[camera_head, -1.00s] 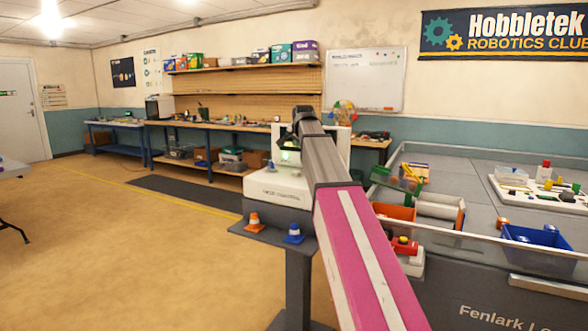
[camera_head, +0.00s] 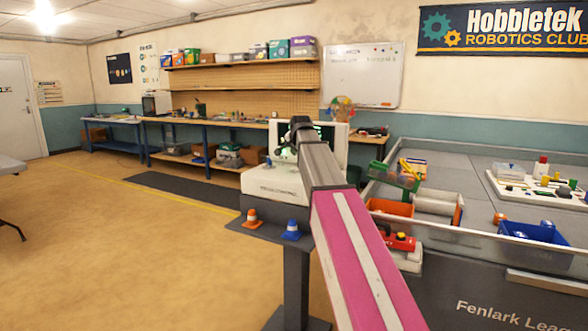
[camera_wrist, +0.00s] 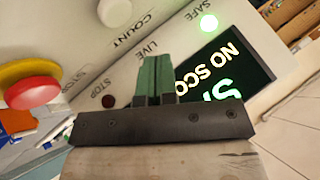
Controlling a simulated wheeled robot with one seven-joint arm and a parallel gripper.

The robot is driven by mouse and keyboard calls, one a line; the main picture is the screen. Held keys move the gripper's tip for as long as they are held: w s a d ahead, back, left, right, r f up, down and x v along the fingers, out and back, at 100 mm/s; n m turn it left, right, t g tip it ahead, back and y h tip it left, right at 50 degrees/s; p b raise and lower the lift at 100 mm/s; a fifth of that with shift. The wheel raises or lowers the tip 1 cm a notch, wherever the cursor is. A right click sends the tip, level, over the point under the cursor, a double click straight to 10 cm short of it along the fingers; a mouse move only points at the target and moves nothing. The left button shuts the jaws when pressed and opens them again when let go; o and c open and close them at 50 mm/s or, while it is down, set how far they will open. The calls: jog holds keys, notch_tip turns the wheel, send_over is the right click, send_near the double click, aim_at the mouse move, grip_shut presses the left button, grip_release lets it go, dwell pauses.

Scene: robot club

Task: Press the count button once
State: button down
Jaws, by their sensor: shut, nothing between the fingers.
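The count button is a pale round knob (camera_wrist: 115,12) at the top edge of the wrist view, above the printed word COUNT. It sits on a white console (camera_wrist: 75,60), which in the head view (camera_head: 275,186) stands on a dark pedestal. My gripper (camera_wrist: 160,58) shows green fingers pressed together, empty, over the panel beside the word LIVE. The fingertips are apart from the count button, which lies up and left of them in the wrist view. In the head view my arm hides part of the console, and the button cannot be made out.
A red stop button on a yellow base (camera_wrist: 28,88) is at the left. A lit green SAFE lamp (camera_wrist: 209,21), a dark red lamp (camera_wrist: 109,101) and a screen (camera_wrist: 228,65) are close by.

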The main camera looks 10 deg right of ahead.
aim_at(295, 167)
jog(key=shift+f, duration=1.6)
jog(key=shift+f, duration=0.9)
dwell(1.7)
jog(key=shift+r, duration=0.9)
jog(key=shift+r, duration=0.1)
jog(key=shift+r, duration=2.4)
jog(key=shift+s, duration=0.1)
